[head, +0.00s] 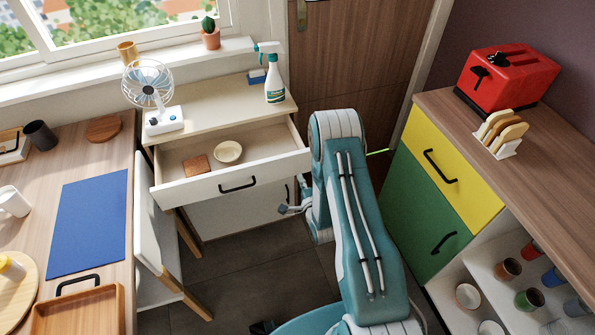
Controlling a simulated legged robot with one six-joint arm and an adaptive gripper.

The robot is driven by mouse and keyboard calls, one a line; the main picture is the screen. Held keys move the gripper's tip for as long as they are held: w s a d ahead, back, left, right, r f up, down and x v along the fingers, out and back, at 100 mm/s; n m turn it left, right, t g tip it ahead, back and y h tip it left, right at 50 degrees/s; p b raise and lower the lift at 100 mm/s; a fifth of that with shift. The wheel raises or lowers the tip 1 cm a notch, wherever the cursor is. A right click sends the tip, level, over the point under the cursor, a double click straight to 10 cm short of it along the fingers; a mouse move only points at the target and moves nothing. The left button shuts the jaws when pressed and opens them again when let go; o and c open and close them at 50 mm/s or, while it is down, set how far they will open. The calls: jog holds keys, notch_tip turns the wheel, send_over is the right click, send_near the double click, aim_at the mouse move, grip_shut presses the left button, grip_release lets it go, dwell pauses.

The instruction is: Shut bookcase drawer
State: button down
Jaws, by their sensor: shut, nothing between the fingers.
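The open drawer (237,184) is white and pulled out from the front of a low white cabinet with a light wood top (205,108). It has a black bar handle on its front. A brown block (197,165) and a small cream bowl (228,152) lie inside it. My gripper (283,210) is shut and empty. In the picture it shows just below the right end of the drawer front, pointing left, apart from the black handle. My arm hides part of the space right of the cabinet.
A fan (148,88) and a spray bottle (269,72) stand on the cabinet top. A white chair (148,215) stands close by the drawer's left side. A counter with yellow and green fronts (430,190) stands at right. Dark floor (235,262) is bare before the cabinet.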

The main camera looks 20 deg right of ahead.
aim_at(295, 166)
jog(key=shift+w+a, duration=0.1)
jog(key=shift+w, duration=1.75)
jog(key=shift+w, duration=0.1)
